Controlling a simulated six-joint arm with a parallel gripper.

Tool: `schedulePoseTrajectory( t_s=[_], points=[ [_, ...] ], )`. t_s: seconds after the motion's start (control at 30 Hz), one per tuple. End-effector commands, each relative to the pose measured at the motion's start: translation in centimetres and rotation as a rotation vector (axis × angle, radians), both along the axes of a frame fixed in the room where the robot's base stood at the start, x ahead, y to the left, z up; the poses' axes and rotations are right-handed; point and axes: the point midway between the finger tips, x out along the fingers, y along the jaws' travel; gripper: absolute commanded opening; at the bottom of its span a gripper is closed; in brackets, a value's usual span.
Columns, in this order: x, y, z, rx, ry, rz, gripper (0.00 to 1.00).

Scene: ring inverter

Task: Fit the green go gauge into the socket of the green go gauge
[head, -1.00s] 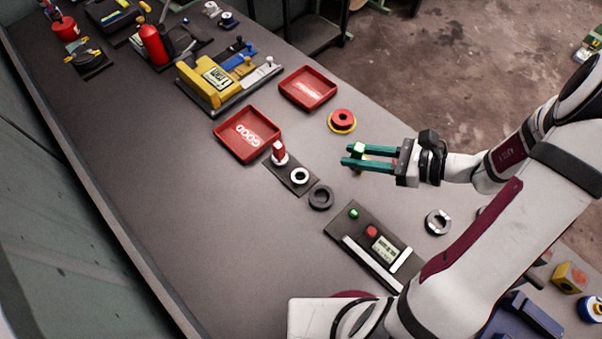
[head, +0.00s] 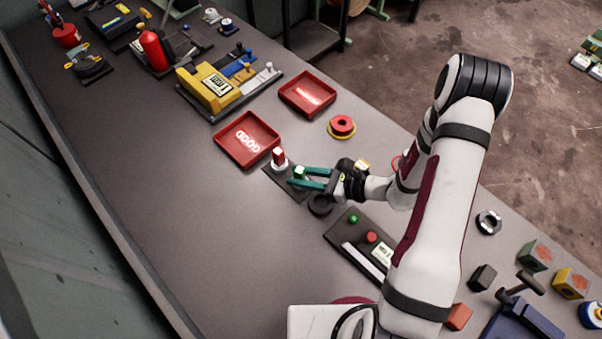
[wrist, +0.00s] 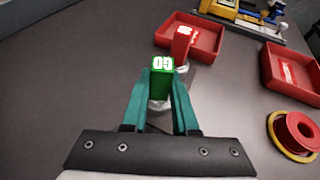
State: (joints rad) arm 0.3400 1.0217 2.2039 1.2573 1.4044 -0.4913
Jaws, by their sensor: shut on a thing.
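The green go gauge (wrist: 161,82) is held between the two teal fingers of my gripper (wrist: 160,100); its top face reads GO in the wrist view. In the head view my gripper (head: 312,178) holds the gauge (head: 299,172) over the right part of the small dark stand (head: 283,189). The white ring socket seen there earlier is now hidden by the gauge and fingers. In the wrist view a pale, rounded part shows under the gauge; I cannot tell whether it is seated or just above. The red gauge (head: 278,157) stands upright in the neighbouring white socket.
A red GOOD tray (head: 247,139) lies just behind the stand, and another red tray (head: 307,92) lies beyond it. A black ring (head: 320,204) lies close under my gripper. A button panel (head: 358,243) is nearby. The bench to the left is clear.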

Motion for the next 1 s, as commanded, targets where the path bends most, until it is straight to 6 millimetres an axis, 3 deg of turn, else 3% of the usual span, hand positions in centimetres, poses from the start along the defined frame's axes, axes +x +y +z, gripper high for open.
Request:
schedulePoseTrajectory(
  t_s=[0.03, 0.2, 0.5, 1.0],
  points=[
    [0.0, 0.0, -0.1, 0.000, 0.001, 0.000, 0.31],
    [0.0, 0.0, -0.1, 0.000, 0.001, 0.000, 0.57],
    [0.0, -0.1, 0.2, 0.000, 0.000, -0.001, 0.57],
    [-3.8, -9.5, 4.3, -0.001, -0.002, -0.005, 0.57]
  ],
)
